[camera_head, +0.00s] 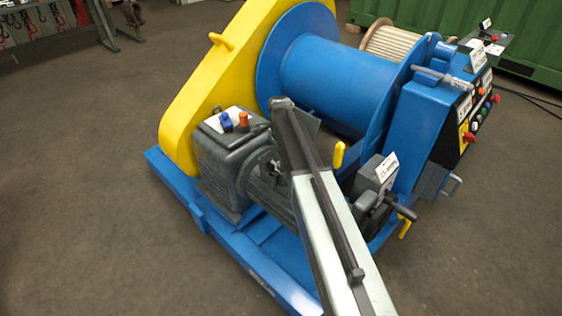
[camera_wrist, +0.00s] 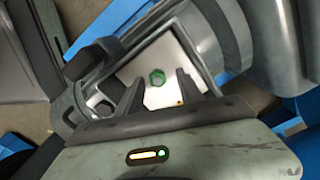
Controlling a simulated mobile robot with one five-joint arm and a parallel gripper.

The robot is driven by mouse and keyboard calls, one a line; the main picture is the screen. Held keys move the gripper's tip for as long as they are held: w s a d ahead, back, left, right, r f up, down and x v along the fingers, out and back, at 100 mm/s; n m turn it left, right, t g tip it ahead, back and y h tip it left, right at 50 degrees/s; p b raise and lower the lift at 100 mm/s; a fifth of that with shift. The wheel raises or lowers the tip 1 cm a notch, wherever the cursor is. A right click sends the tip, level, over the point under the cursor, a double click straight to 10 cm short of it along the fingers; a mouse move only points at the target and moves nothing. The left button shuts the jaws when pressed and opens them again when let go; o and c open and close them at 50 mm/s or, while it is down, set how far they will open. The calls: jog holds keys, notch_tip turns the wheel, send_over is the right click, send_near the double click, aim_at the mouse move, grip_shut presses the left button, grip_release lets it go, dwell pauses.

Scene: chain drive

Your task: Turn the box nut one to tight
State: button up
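In the head view my arm covers the middle of the grey motor (camera_head: 268,197), and my gripper and the nut are hidden there.
A dark knob-like part (camera_wrist: 92,58) stands left of the box opening. In the head view the blue winch drum (camera_head: 335,83), yellow chain guard (camera_head: 205,90) and grey gearbox (camera_head: 225,158) stand close around my arm. Bare floor (camera_head: 85,190) lies open to the left.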

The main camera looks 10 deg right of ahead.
jog(key=shift+s, duration=0.1)
notch_tip(320, 180, up, 8)
jog(key=p, duration=0.8)
jog(key=shift+f, duration=0.1)
